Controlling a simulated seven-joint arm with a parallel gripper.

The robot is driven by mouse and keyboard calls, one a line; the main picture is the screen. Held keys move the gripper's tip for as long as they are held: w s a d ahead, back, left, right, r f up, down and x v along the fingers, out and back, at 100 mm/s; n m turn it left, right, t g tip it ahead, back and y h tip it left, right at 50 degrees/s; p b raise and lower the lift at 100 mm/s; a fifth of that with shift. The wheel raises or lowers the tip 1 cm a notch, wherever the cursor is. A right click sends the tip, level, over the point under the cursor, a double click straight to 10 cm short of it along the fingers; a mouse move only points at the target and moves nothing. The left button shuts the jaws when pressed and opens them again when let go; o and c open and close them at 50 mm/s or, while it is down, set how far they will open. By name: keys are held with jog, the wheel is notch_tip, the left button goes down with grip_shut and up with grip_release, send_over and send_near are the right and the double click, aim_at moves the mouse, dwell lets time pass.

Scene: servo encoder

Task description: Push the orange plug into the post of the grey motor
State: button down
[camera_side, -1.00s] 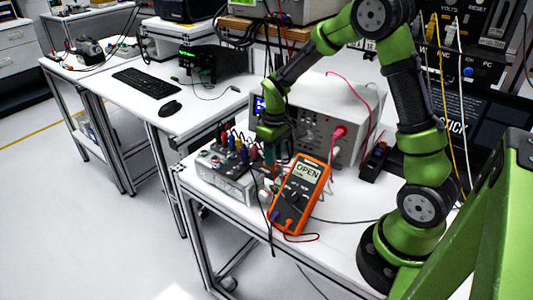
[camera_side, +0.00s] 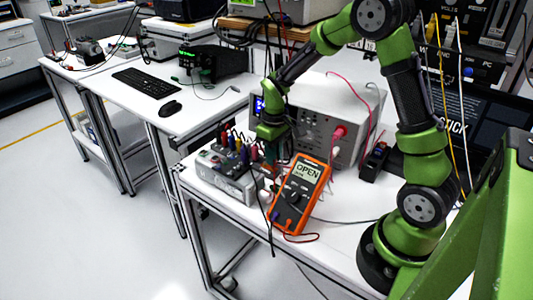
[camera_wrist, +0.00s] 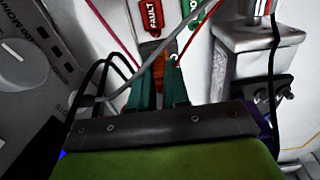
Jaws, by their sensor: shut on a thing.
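My gripper (camera_wrist: 158,88) reaches away from the wrist camera with its two dark green fingers close together. They are shut on a small orange piece, the orange plug (camera_wrist: 168,53), of which only a little shows between the fingertips. In the side view my gripper (camera_side: 274,163) points down between the grey box and the orange multimeter, and the plug is too small to make out. A grey metal block (camera_wrist: 250,62) stands right of the fingers in the wrist view; I cannot tell whether it is the grey motor. The post is not clearly visible, nor whether the plug touches it.
An orange multimeter (camera_side: 301,190) reading OPEN leans close to my gripper. A grey box (camera_side: 225,178) with several coloured plugs stands to the left. A pale instrument (camera_side: 345,110) is behind. Red, black and grey cables cross near the fingers. A red FAULT label (camera_wrist: 152,17) lies beyond.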

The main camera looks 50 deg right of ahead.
jog(key=shift+s+r, duration=0.1)
jog(key=shift+s, duration=0.05)
jog(key=shift+r, duration=2.45)
jog(key=shift+r, duration=0.35)
notch_tip(320, 180, up, 13)
jog(key=w+a+f+n, duration=0.1)
jog(key=w+a+n, duration=0.3)
jog(key=a+n, duration=1.05)
jog(key=shift+s+d+f+n, duration=0.1)
jog(key=shift+d+f+n, duration=0.55)
jog(key=shift+f, duration=1.35)
jog(key=shift+d+f+n, duration=0.5)
jog(key=shift+d+f, duration=0.1)
jog(key=shift+f, duration=1.35)
jog(key=shift+s+d+f+n, duration=0.1)
jog(key=shift+d+f+n, duration=0.55)
jog(key=shift+f, duration=1.35)
jog(key=shift+f, duration=0.15)
